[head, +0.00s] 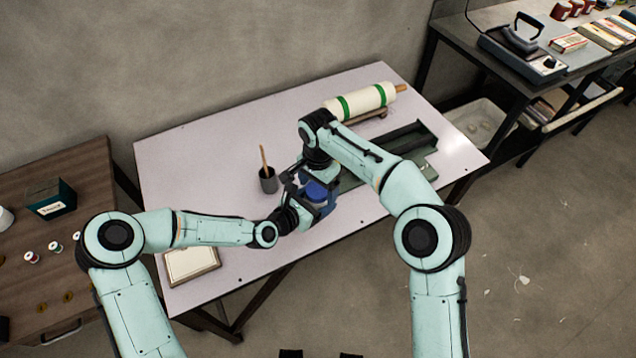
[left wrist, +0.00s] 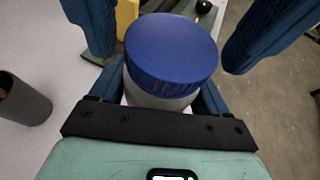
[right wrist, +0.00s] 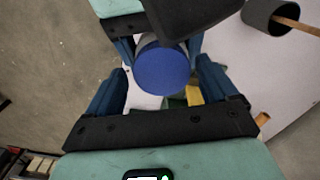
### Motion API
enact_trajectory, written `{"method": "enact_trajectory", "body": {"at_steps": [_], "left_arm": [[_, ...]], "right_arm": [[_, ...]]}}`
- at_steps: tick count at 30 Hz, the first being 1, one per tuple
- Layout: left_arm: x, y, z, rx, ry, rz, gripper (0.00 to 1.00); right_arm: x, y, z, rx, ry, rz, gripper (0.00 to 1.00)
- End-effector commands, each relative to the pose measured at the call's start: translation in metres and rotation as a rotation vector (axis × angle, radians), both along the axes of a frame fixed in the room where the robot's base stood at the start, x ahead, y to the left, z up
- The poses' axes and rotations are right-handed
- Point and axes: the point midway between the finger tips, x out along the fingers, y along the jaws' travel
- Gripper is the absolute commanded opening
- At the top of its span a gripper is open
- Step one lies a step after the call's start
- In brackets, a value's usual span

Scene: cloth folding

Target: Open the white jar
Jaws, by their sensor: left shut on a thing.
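The white jar has a blue lid (left wrist: 172,45) on top and a pale body (left wrist: 145,99), mostly hidden under the lid. In the head view the lid (head: 316,190) is partly covered by my grippers. My left gripper (head: 304,208) is shut on the jar's body, one finger on each side. My right gripper (head: 322,182) is over the jar from above, its fingers open on either side of the lid. In the right wrist view the lid (right wrist: 162,70) lies between those fingers, with gaps on both sides.
A grey cup with a stick (head: 268,183) stands close to the left of the grippers. A roll with green bands (head: 362,101) and a green tray (head: 420,152) lie behind and right. A framed panel (head: 192,264) is at the front left. The left tabletop (head: 190,160) is clear.

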Motion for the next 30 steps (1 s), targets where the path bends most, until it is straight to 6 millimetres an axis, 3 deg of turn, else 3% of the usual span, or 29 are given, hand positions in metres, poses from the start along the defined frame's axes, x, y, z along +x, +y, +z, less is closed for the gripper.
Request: {"method": "enact_trajectory", "body": {"at_steps": [1, 5, 6, 14, 24, 30], "left_arm": [[0.0005, -0.0004, 0.0013, -0.001, -0.003, 0.000, 0.00], [0.0007, -0.0002, 0.0013, -0.001, -0.003, 0.001, 0.00], [0.0008, 0.0000, 0.0013, -0.001, -0.003, 0.001, 0.00], [0.0013, 0.0008, 0.0012, -0.001, -0.003, 0.004, 0.00], [0.0018, 0.0016, 0.0010, 0.000, -0.004, 0.006, 0.00], [0.0020, 0.0020, 0.0010, -0.001, -0.003, 0.007, 0.00]], "right_arm": [[0.0001, -0.0001, 0.0001, 0.000, 0.000, 0.000, 0.73], [0.0000, -0.0001, 0.0002, -0.001, 0.001, 0.000, 0.31], [0.0000, -0.0002, 0.0002, -0.001, 0.001, 0.000, 0.28], [-0.0001, -0.0007, 0.0003, -0.001, 0.001, 0.065, 0.28], [0.0003, -0.0012, 0.0007, -0.001, 0.001, 0.683, 0.28], [0.0003, -0.0015, 0.0007, -0.001, 0.001, 0.865, 0.28]]}}
